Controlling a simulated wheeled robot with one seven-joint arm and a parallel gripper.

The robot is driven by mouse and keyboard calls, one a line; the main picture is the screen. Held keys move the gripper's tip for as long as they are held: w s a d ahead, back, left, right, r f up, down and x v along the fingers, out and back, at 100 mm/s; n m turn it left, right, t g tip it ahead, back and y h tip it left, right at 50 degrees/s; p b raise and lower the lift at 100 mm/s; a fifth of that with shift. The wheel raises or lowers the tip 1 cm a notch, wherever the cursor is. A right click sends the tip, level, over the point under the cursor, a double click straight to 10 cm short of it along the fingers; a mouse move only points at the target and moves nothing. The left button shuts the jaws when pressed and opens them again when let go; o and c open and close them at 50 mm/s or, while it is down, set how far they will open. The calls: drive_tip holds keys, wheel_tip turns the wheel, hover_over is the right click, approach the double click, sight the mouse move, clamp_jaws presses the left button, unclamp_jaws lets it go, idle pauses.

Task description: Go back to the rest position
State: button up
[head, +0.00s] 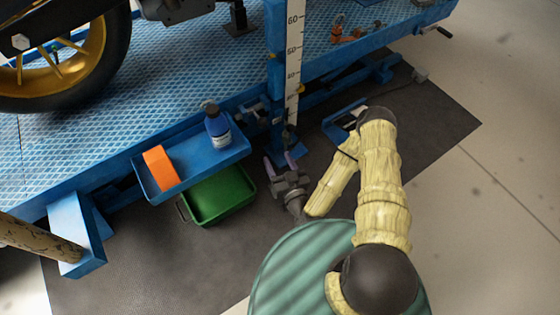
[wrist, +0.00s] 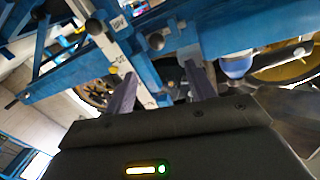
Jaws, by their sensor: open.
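My gripper (head: 279,167) is in the middle of the head view, in front of the blue lift's front edge and just right of the green bin. Its two fingers point towards the lift and stand apart with nothing between them. In the wrist view my gripper (wrist: 160,88) shows two separate purple-grey fingers, with blue lift beams beyond them. My arm bends back from the gripper to my base at the bottom of the head view.
A blue tray (head: 198,162) on the lift (head: 180,75) holds an orange block (head: 160,168) and a blue bottle (head: 217,127). A green bin (head: 222,200) sits below it. A ruled post (head: 292,60) stands beyond my gripper. Floor (head: 500,200) at right is clear.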

drive_tip(key=shift+s+d, duration=0.15)
drive_tip(key=shift+s, duration=0.2)
drive_tip(key=shift+w+r, duration=0.1)
idle(0.3)
drive_tip(key=w+d+r+n+g+h+p, duration=0.2)
drive_tip(key=d+r+g+p, duration=0.25)
drive_tip(key=r, duration=0.35)
drive_tip(key=w+d+r+n+g+h+p, duration=0.1)
drive_tip(key=w+d+r+n+g+p, duration=0.2)
drive_tip(key=r+g, duration=0.4)
drive_tip(key=s+d+r+m+g+h+p, duration=0.1)
drive_tip(key=s+d+r+m+p, duration=0.2)
drive_tip(key=r, duration=0.4)
drive_tip(key=s+d+r+m+g+h+p, duration=0.1)
drive_tip(key=s+d+r+m+h, duration=0.1)
drive_tip(key=s+r, duration=0.45)
drive_tip(key=s+d+r+m+h+p, duration=0.1)
drive_tip(key=s+d+r+m+p, duration=0.2)
drive_tip(key=r, duration=0.5)
wheel_tip(320, 180, up, 38)
drive_tip(key=p, duration=3.6)
drive_tip(key=shift+s+n+p, duration=0.3)
drive_tip(key=shift+s, duration=0.1)
